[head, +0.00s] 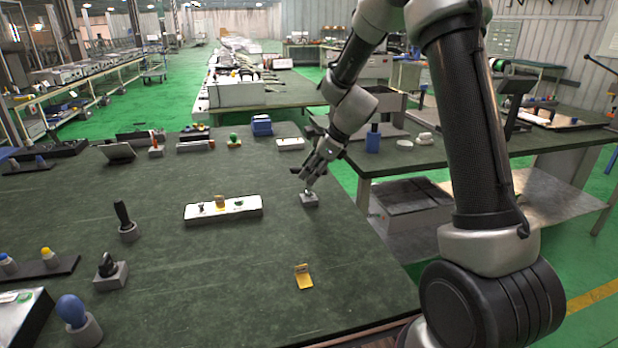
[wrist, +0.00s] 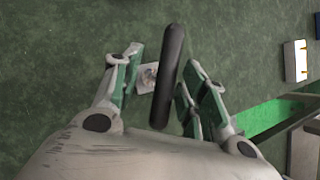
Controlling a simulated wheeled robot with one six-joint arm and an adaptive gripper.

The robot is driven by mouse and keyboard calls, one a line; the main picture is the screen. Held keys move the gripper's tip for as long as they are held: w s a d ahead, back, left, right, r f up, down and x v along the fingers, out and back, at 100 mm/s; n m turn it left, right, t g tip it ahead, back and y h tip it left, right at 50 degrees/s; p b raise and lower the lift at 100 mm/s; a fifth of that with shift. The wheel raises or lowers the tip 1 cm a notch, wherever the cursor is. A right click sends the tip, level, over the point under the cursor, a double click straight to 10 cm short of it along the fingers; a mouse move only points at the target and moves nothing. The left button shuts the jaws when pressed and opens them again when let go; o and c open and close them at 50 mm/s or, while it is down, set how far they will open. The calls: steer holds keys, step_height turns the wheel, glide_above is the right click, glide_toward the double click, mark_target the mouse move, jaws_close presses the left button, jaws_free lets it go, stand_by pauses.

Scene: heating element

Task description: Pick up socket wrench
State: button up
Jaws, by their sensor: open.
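A black elongated handle, apparently the socket wrench (wrist: 168,72), lies between the open fingers of my gripper (wrist: 162,77) in the wrist view. It is nearer the right finger there, and I cannot tell whether it touches either. A small grey block (wrist: 146,78) shows behind it. In the head view my gripper (head: 311,179) points down just above that grey block (head: 309,200), near the right side of the green tabletop. A small dark end sticks out to the left of the fingers. The wrench's lower part is mostly hidden.
A white tray (head: 222,211) with small parts lies left of my gripper. A yellow piece (head: 304,277) lies in front. Holders with dark-handled tools (head: 126,221) stand at left. A white box (head: 290,144) and a blue bin (head: 262,126) stand behind. The table's right edge is close.

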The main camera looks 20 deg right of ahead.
steer(key=x, duration=0.5)
steer(key=shift+w+f, duration=0.1)
jaws_close()
